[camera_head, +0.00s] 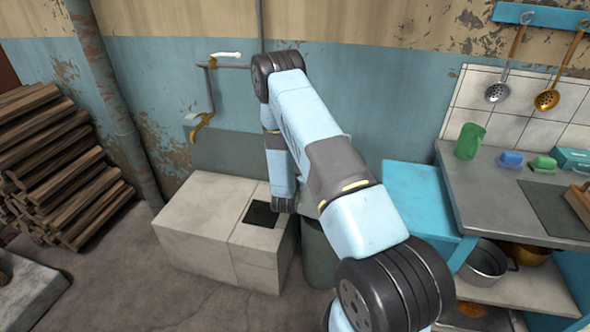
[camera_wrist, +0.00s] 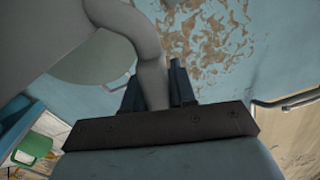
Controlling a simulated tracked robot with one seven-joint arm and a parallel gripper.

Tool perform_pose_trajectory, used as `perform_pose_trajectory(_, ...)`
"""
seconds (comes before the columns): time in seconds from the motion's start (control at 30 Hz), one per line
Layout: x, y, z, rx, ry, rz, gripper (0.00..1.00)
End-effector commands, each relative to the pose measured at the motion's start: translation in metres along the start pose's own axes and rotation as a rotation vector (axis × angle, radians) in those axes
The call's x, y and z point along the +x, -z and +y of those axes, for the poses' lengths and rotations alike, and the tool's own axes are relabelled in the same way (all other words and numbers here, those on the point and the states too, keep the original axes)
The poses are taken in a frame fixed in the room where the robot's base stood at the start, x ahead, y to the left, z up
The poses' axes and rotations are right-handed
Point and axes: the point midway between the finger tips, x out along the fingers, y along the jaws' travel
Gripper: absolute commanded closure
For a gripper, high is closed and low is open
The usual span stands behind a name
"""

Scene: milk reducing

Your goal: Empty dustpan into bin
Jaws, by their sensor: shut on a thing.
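My gripper (camera_wrist: 156,88) is shut on the grey handle (camera_wrist: 150,75) of the dustpan in the wrist view. The handle curves up and left from between the dark fingers into a broad grey part (camera_wrist: 50,35) that fills the upper left and runs out of frame. The dustpan's contents do not show. In the head view my arm hides the gripper and most or all of the dustpan. A grey-green bin (camera_head: 319,255) stands on the floor behind my arm, between the pale block and the blue cabinet. Its mouth is mostly hidden by the arm.
A pale block (camera_head: 195,230) with a dark square opening (camera_head: 261,214) stands left of the bin, below a tap (camera_head: 202,125). A blue cabinet (camera_head: 415,205) and a counter (camera_head: 470,195) stand to the right. Stacked wood (camera_head: 60,165) is far left. The front floor is clear.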

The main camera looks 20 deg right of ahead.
Motion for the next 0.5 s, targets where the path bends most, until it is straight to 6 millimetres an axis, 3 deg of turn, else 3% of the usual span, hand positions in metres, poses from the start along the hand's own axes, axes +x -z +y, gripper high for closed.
perform_pose_trajectory(0.5, 0.0, 0.024, 0.018, 0.141, -0.001, 0.001, 1.0)
